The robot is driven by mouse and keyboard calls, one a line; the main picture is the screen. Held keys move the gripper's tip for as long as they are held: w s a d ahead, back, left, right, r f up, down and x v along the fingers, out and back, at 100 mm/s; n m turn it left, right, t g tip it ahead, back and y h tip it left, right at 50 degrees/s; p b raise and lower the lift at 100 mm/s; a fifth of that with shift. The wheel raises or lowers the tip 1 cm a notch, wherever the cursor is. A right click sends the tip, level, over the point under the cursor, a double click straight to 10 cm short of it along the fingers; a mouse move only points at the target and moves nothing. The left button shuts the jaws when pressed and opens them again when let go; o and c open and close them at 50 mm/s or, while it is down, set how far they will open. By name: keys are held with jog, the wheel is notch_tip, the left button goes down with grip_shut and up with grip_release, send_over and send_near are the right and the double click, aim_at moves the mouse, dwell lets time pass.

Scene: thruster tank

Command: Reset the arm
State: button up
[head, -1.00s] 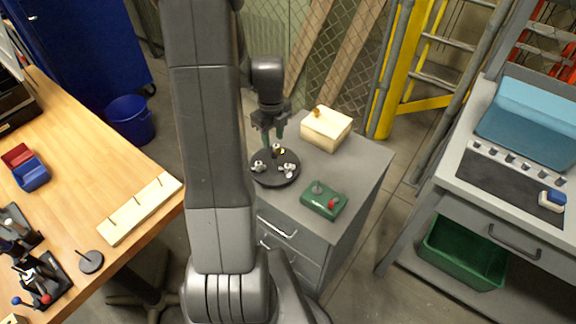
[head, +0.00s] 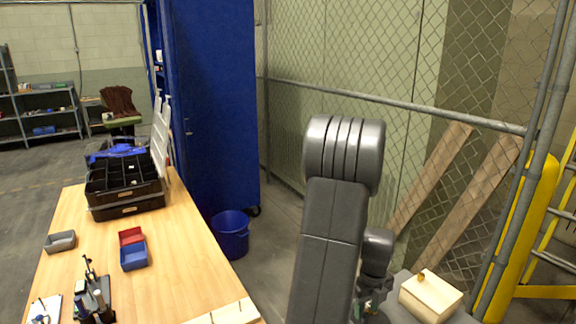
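My arm rises from the bottom of the head view, with its elbow high and its forearm folded down on the far side. My gripper sits low behind the arm, around the grey cabinet top (head: 402,311), and its fingers are mostly hidden by the arm and the frame edge. I cannot tell whether it is open or shut, or whether it holds anything. A pale wooden block (head: 431,297) with a small brass piece on top stands on the cabinet, just right of my gripper.
A wooden workbench (head: 185,262) on the left holds a black organiser (head: 124,187), a red bin (head: 131,236), a blue bin (head: 134,256) and a grey bin (head: 60,241). A blue bucket (head: 231,234) stands on the floor beside it. A chain-link fence (head: 400,60) and yellow ladder frame (head: 520,240) stand behind and right.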

aim_at(366, 312)
jog(key=shift+f+b, duration=0.75)
jog(key=shift+f, duration=0.85)
jog(key=shift+r, duration=0.1)
